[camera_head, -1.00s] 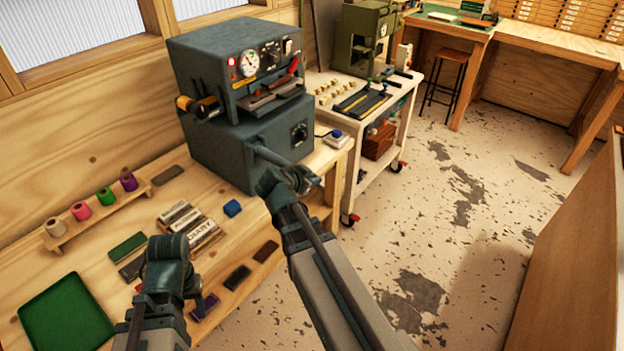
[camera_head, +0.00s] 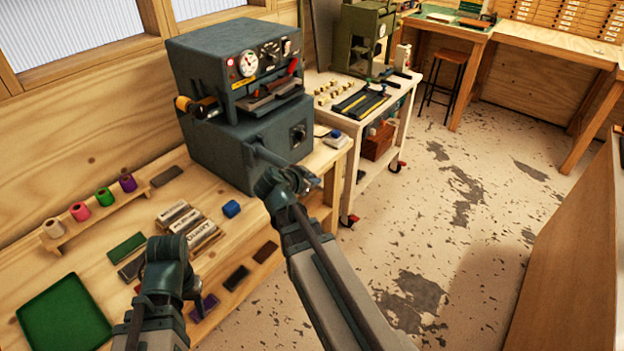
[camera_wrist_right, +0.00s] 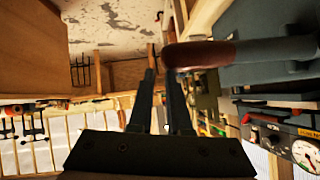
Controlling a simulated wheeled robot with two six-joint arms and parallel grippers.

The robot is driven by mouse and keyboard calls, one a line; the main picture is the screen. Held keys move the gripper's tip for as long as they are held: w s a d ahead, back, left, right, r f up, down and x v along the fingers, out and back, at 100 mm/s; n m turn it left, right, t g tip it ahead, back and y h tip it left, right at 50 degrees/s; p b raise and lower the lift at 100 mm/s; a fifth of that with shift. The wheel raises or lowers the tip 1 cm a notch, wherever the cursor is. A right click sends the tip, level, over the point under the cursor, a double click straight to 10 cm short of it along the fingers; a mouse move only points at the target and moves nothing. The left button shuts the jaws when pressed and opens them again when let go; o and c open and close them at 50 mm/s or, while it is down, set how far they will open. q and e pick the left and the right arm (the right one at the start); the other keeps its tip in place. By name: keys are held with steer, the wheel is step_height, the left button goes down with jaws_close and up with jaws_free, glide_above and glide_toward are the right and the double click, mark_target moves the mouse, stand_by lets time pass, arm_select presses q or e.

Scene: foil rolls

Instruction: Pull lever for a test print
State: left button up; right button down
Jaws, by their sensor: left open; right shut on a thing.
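The blue-grey foil press (camera_head: 240,100) stands on the wooden bench, with a dial and small red parts on its upper front. In the right wrist view the lever has a dark rod and a red-brown grip (camera_wrist_right: 200,53), lying across the fingers. My right gripper (camera_head: 310,182) is shut on the lever at its outer end; the exact contact is partly hidden. My left gripper (camera_head: 192,300) is open over the front of the bench, mostly hidden by its wrist.
A white cart (camera_head: 350,140) stands beyond the press. The floor at right is open.

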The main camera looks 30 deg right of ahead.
arm_select(q)
steer(key=shift+f, duration=0.1)
arm_select(e)
steer(key=shift+s+a+f, duration=0.1)
steer(key=shift+s+f, duration=0.05)
steer(key=shift+f, duration=0.1)
stand_by(0.5)
